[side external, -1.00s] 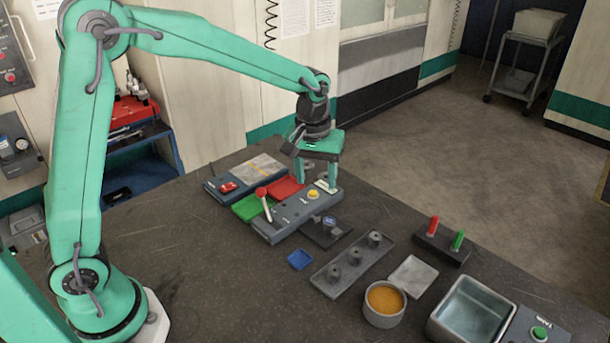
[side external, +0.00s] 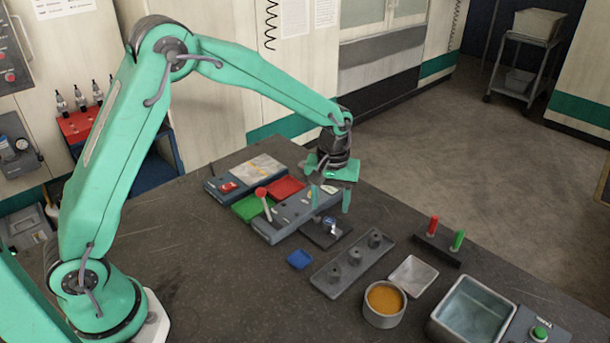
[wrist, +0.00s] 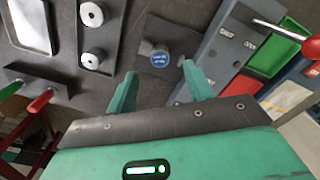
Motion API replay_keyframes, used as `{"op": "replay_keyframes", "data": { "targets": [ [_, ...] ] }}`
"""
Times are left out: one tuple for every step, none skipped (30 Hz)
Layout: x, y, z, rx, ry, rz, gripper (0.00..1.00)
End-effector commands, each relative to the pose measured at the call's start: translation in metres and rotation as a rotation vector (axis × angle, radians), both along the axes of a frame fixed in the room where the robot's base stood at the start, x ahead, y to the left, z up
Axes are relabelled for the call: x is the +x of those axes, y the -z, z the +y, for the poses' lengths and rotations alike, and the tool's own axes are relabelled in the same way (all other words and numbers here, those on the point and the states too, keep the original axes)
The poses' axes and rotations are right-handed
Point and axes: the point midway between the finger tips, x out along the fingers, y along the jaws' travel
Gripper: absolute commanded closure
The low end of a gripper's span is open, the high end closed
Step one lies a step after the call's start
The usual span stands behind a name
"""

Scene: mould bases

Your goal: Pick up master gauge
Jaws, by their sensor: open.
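The master gauge looks to be the small metal cylinder with a blue-labelled face (side external: 330,223) on a dark square plate (side external: 317,238). The wrist view shows its blue label (wrist: 161,58) with white marks too small to read. My gripper (side external: 330,204) is open and empty, its fingers pointing down above the gauge. In the wrist view the gauge shows just beyond and between the two fingertips (wrist: 159,71), with no visible contact.
A grey control box (side external: 283,218) with a red-knobbed lever stands just left of the plate. Bare table lies front left.

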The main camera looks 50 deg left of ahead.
Motion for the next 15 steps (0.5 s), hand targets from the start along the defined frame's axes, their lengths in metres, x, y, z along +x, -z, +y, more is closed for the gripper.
{"op": "replay_keyframes", "data": {
  "targets": [
    [0.000,0.001,0.000,0.000,0.000,0.000,0.48],
    [0.000,0.002,0.000,0.000,0.000,0.000,0.48],
    [0.000,0.002,0.000,0.000,0.000,0.000,0.48],
    [0.000,0.002,0.000,0.000,0.000,0.000,0.48],
    [0.000,0.002,0.000,0.000,0.000,0.000,0.48],
    [0.000,0.003,0.000,0.000,0.000,0.000,0.48],
    [0.000,0.004,0.000,0.000,0.000,0.000,0.48],
    [0.000,0.005,0.000,0.000,0.000,0.000,0.48],
    [0.000,0.008,0.000,0.000,0.000,0.001,0.48],
    [-0.001,0.010,0.000,0.001,0.000,0.003,0.48],
    [-0.001,0.013,0.000,0.001,0.000,0.003,0.48],
    [-0.001,0.017,0.000,0.001,0.000,0.003,0.48],
    [-0.001,0.020,0.000,0.001,0.000,0.003,0.48],
    [0.000,0.024,0.000,0.001,0.000,0.003,0.48],
    [-0.001,0.029,0.000,0.001,0.000,0.004,0.48]
  ]
}}
